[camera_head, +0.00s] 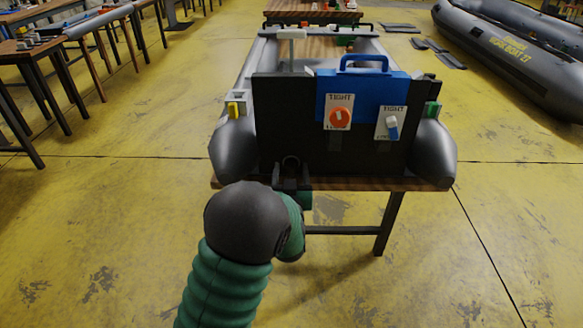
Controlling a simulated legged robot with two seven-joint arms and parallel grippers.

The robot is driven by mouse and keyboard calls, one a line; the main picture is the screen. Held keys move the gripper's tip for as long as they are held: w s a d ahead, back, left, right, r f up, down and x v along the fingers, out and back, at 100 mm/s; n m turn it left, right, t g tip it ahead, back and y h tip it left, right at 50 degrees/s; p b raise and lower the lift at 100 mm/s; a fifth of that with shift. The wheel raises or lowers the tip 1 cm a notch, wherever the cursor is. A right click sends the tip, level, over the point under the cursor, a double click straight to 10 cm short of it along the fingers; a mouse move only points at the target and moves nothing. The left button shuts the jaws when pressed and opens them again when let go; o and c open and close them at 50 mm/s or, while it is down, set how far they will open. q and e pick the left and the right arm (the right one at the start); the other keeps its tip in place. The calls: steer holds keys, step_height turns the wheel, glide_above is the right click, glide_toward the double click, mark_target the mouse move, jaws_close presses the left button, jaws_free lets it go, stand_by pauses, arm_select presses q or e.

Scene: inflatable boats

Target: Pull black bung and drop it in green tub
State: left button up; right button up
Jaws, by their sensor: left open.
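A grey inflatable boat with a black transom (268,120) rests on a wooden-topped bench. A small black ring-shaped part, which looks like the black bung (291,160), shows low on the transom, left of its middle. My left gripper (291,178) is at the transom's lower edge, just below this part, with its fingers apart. I cannot tell whether the fingers touch it. A small green item (433,111) sits at the transom's right end. Another green item (345,41) lies farther back inside the boat. I cannot tell which, if either, is the green tub. My right gripper is out of view.
A yellow item (235,109) sits at the left end. Other benches stand left; another boat (510,55) lies right.

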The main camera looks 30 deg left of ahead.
mark_target(291, 173)
arm_select(q)
steer(key=shift+c, duration=0.4)
stand_by(0.4)
jaws_close()
steer(key=shift+s+d, duration=0.1)
steer(key=shift+s, duration=0.05)
stand_by(0.3)
steer(key=shift+v, duration=2.85)
